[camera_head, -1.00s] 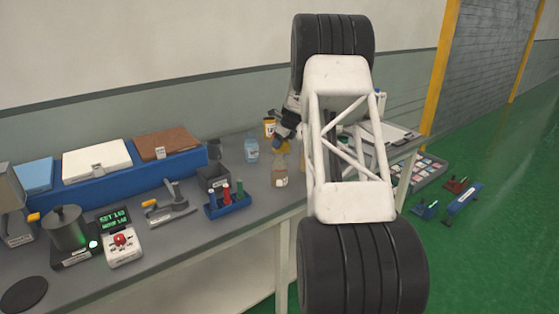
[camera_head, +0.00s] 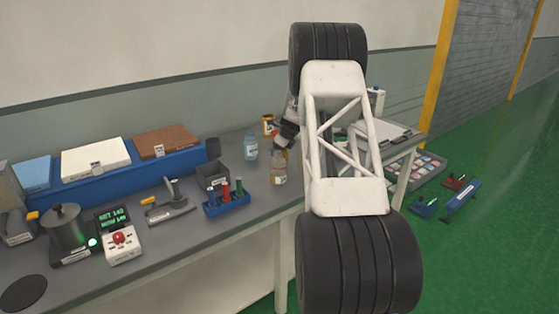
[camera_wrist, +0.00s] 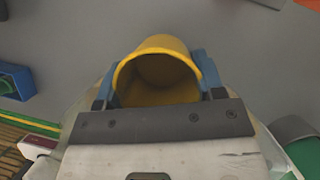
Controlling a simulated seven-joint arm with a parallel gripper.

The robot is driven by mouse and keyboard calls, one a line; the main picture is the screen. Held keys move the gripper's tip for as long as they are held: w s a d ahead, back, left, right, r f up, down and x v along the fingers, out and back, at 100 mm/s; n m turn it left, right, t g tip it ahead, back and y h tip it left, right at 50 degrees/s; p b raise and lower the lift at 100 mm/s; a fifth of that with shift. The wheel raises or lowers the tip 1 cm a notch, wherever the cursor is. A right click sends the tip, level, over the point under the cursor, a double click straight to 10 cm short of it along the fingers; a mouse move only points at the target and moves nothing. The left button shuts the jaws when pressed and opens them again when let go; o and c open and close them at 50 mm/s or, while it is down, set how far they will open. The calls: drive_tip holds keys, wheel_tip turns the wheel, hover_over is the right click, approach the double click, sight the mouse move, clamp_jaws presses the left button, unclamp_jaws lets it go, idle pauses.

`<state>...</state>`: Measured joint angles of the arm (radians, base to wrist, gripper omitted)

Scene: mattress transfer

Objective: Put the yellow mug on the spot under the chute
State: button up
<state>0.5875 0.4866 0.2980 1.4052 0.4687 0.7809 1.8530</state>
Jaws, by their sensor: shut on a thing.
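The yellow mug (camera_wrist: 160,75) is in the wrist view, its round opening facing the camera. My gripper (camera_wrist: 156,82) has blue fingers on both sides of the mug and is shut on it. In the head view my gripper (camera_head: 288,132) is partly visible above the far part of the bench, beside my large arm links, and the mug is not clearly visible there. No chute can be clearly made out. A grey housing (camera_head: 10,190) is cut off at the left edge, and a flat black disc (camera_head: 23,293) lies on the bench at the near left.
On the grey bench (camera_head: 170,245) stand a metal pot (camera_head: 66,228), a control box with a red button (camera_head: 121,246), a blue rack (camera_head: 228,203), a clear bottle (camera_head: 251,148) and an amber-capped bottle (camera_head: 279,168). A long blue bin (camera_head: 120,185) lines the back.

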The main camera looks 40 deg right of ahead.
drive_tip(key=shift+f, duration=2.2)
drive_tip(key=shift+f, duration=0.1)
drive_tip(key=o, duration=0.9)
drive_tip(key=v, duration=1.2)
drive_tip(key=shift+a, duration=0.1)
